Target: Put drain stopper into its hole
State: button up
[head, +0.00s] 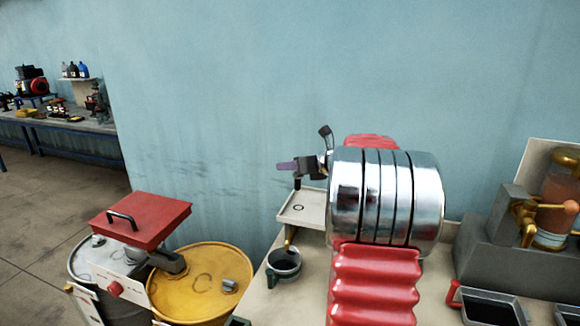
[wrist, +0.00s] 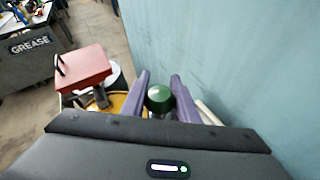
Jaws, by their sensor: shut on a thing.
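My gripper (head: 285,166) is up in the air in the head view, its purple fingers pointing left, above a pale tray (head: 288,216). A dark ring (head: 298,207), which looks like the drain hole, shows in the tray floor. In the wrist view my gripper (wrist: 160,82) is shut on a dark green round-topped thing (wrist: 159,98), apparently the drain stopper, between the two purple fingers. The stopper's green top is not clear in the head view. Its lower end is hidden in the wrist view.
A brass spout (head: 290,236) hangs under the tray over a grey cup (head: 284,264). A yellow drum (head: 193,290) and a red lidded box (head: 139,219) stand left. A brass-valved apparatus (head: 526,221) is at right. The blue wall (head: 230,90) is close behind.

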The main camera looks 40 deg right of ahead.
send_over(292, 204)
jog(key=shift+w+f, duration=0.15)
jog(key=shift+f, duration=1.3)
jog(key=shift+w+f, duration=0.15)
jog(key=shift+f, duration=1.25)
jog(key=shift+f, duration=2.15)
dwell(0.5)
jog(key=o, duration=1.2)
jog(key=shift+s, duration=0.1)
jog(key=shift+f, duration=0.15)
jog(key=shift+s+d, duration=0.1)
jog(key=shift+s, duration=0.05)
